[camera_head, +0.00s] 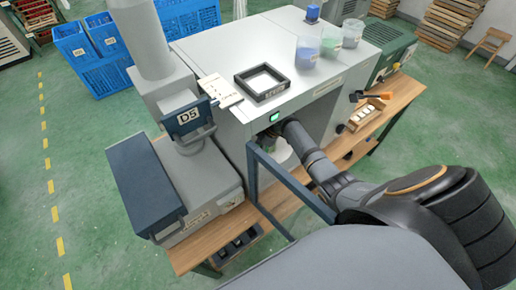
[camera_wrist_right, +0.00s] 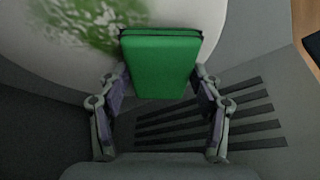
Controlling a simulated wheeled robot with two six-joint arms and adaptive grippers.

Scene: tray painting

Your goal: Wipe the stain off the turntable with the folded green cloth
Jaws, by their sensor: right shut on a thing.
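In the right wrist view, the folded green cloth (camera_wrist_right: 160,65) is between the fingers of my right gripper (camera_wrist_right: 160,80), which is shut on it. The cloth's far edge lies over the white turntable (camera_wrist_right: 190,15). A mottled green stain (camera_wrist_right: 88,22) spreads on the turntable at upper left, reaching close to the cloth's left edge. I cannot tell whether the cloth presses on the surface. In the head view, my right arm reaches into the front opening of the grey booth, where part of the white turntable (camera_head: 281,152) shows. My left gripper is not in view.
The grey booth (camera_head: 230,60) has walls close around my right arm. A dark frame (camera_head: 265,95) and several cups stand on its top. A blue post (camera_head: 252,172) stands before the opening. A wooden bench (camera_head: 400,92) carries a small tray at right. Dark slots (camera_wrist_right: 215,122) lie below the gripper.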

